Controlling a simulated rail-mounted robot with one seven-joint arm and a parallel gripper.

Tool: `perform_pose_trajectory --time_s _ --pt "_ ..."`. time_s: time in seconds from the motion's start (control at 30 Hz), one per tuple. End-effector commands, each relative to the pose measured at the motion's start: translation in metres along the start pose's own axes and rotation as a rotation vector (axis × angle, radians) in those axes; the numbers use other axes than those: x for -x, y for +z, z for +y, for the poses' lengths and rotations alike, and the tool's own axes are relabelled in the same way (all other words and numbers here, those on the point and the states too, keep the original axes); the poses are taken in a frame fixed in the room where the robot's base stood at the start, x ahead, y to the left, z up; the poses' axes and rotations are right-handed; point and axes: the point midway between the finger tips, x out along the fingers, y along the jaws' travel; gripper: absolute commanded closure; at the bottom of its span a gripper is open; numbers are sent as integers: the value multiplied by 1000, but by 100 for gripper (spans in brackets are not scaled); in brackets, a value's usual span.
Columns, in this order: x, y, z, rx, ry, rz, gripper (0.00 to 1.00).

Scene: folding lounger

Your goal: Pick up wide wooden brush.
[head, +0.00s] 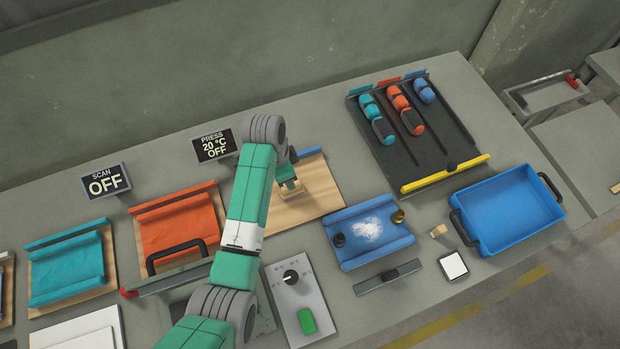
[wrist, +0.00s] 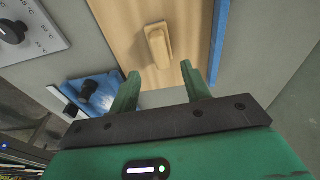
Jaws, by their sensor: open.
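A pale wooden piece (wrist: 158,45), which looks like the wide wooden brush, lies on a light wooden board (wrist: 118,25) in the wrist view. It is long and rounded; I cannot make out bristles. My gripper (wrist: 164,78) is open and empty, with its two green fingers apart and the wooden piece ahead of the gap between them, not touching. In the head view my gripper (head: 290,184) is over the board (head: 325,197), and my arm hides part of the board. The wooden piece is mostly hidden there.
A knob panel (head: 298,300) is in front. A blue strip (wrist: 219,45) edges the board.

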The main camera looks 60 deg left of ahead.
Motion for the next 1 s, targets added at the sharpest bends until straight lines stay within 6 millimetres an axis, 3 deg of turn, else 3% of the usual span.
perform_pose_trajectory --time_s 0.33,0.6,0.87,1.0 --pt "-29 -1 0 0 -3 2 53" --pt "-73 0 0 -1 -3 2 53" --pt "-76 -1 0 -1 -6 3 53" --pt "-76 -1 0 0 -6 3 78"
